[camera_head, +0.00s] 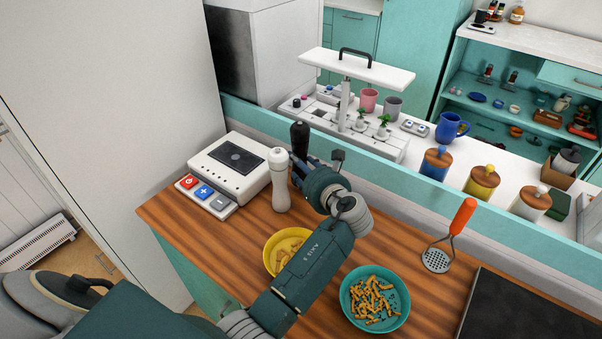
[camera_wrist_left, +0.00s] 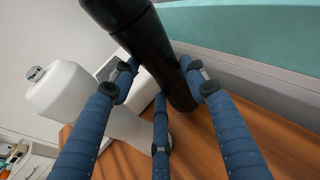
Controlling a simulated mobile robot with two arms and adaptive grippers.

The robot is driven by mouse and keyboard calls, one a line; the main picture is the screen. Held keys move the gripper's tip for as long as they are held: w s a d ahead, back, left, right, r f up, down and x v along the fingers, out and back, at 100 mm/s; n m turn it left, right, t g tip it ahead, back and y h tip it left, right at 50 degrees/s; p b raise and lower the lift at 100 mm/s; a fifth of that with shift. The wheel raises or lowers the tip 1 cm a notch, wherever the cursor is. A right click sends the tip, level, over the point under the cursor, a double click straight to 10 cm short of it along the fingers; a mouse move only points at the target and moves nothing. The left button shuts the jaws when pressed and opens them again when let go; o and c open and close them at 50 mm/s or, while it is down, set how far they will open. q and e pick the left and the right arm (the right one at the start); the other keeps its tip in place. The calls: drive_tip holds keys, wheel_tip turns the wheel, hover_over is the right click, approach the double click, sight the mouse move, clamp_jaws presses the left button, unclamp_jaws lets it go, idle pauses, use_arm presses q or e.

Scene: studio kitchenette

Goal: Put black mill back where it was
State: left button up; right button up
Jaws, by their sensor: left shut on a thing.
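The black mill (camera_head: 299,137) stands roughly upright at the back of the wooden counter, just right of the white mill (camera_head: 279,180). My left gripper (camera_head: 304,170) is shut on the black mill, its blue fingers around the body. In the left wrist view the black mill (camera_wrist_left: 150,50) runs between the fingers, and the white mill (camera_wrist_left: 68,92) is close beside it. The mill's lower part is hidden in the head view, and I cannot tell whether its base touches the counter. My right gripper is not in view.
A white kitchen scale (camera_head: 229,166) is left of the mills. A yellow bowl (camera_head: 270,262) and a teal bowl (camera_head: 404,297) of pasta are in front. An orange-handled masher (camera_head: 461,218) is to the right. A low teal ledge (camera_head: 380,179) runs behind the counter.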

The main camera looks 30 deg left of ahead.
use_arm(q)
wheel_tip(320, 180, down, 3)
drive_tip(key=shift+r, duration=0.15)
drive_tip(key=o, duration=1.4)
